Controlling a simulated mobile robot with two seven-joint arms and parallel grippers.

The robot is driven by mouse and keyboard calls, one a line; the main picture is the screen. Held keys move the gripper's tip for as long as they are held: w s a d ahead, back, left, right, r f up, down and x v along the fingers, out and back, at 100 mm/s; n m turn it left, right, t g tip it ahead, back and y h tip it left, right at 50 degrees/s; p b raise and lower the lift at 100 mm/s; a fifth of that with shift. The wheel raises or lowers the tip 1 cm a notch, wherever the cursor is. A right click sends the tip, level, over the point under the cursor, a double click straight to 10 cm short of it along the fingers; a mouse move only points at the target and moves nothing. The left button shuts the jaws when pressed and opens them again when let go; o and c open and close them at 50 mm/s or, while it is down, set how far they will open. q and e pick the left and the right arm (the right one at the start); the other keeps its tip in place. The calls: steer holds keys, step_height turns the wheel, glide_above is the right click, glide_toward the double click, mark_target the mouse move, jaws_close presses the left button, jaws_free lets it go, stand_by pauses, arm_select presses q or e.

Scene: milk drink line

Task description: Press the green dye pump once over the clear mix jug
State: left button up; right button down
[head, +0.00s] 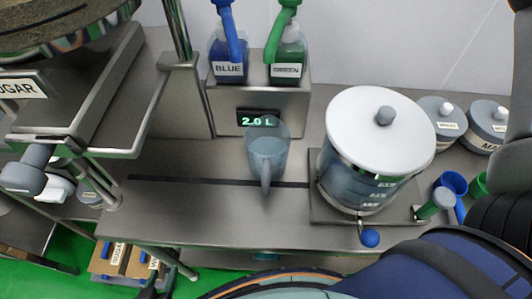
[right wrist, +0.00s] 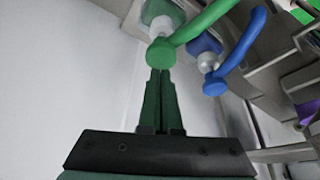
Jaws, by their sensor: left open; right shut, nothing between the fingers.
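The green dye pump (head: 287,28) stands on a bottle labelled GREEN, on a raised metal stand at the back in the head view. The clear mix jug (head: 268,150) stands upright in front of the stand, handle toward me; its contents are unclear. In the right wrist view my right gripper (right wrist: 160,75) is shut and empty, its fingertips at the green pump head (right wrist: 161,52); I cannot tell whether they touch. The right fingers do not show in the head view. My left gripper (head: 157,286) is open and partly cut off at the bottom edge.
A blue pump (head: 232,38) stands left of the green one, also in the right wrist view (right wrist: 214,88). A large white-lidded dispenser (head: 375,150) stands right of the jug. A sugar hopper (head: 60,70) is at left. The counter left of the jug is clear.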

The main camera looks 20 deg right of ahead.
steer(key=shift+f, duration=0.15)
stand_by(0.4)
steer(key=shift+s+f+b, duration=0.1)
steer(key=shift+f+b, duration=0.8)
steer(key=shift+f, duration=0.55)
steer(key=shift+r+p, duration=1.35)
steer(key=shift+r, duration=0.1)
step_height(320, 180, up, 2)
steer(key=shift+r+p, duration=0.15)
steer(key=shift+p, duration=0.95)
step_height(320, 180, up, 4)
steer(key=shift+f, duration=0.1)
